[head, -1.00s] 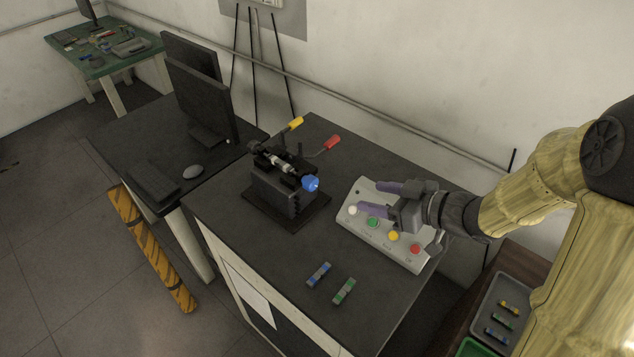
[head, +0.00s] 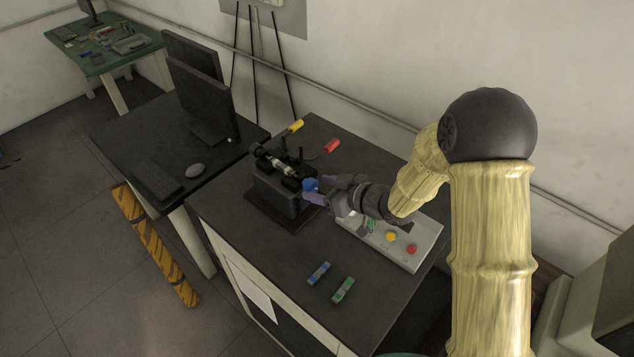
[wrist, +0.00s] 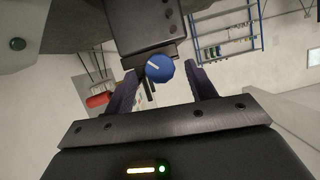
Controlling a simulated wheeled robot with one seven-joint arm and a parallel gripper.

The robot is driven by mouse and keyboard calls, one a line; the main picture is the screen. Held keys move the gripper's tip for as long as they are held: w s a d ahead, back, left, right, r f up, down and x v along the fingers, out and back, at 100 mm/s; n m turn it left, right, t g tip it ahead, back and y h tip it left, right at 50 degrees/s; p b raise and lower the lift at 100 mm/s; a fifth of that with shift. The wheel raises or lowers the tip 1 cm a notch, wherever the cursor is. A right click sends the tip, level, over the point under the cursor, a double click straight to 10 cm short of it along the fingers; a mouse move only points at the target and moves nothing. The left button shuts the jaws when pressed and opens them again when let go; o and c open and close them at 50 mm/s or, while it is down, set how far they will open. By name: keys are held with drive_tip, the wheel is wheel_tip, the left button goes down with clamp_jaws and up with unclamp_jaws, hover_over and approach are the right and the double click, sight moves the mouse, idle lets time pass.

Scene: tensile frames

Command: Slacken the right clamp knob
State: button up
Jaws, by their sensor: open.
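The right clamp knob (head: 310,185) is blue and sits on the right end of the black tensile frame (head: 284,196). In the wrist view the blue knob (wrist: 160,68) shows a white line on its face and lies between the two purple fingers, beyond or near their tips. My gripper (head: 318,190) is at the knob in the head view, and its fingers partly cover it. In the wrist view my gripper (wrist: 163,80) is open, with a gap on both sides of the knob. I cannot tell whether either finger touches it.
Red (head: 332,146) and yellow (head: 295,125) handles stand behind the frame. A button panel (head: 418,250) lies under my wrist. Blue-marked (head: 318,273) and green-marked (head: 343,289) specimens lie at the bench front. A monitor (head: 205,105) stands left.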

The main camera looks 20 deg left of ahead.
drive_tip(key=shift+x, duration=0.85)
drive_tip(key=c, duration=1)
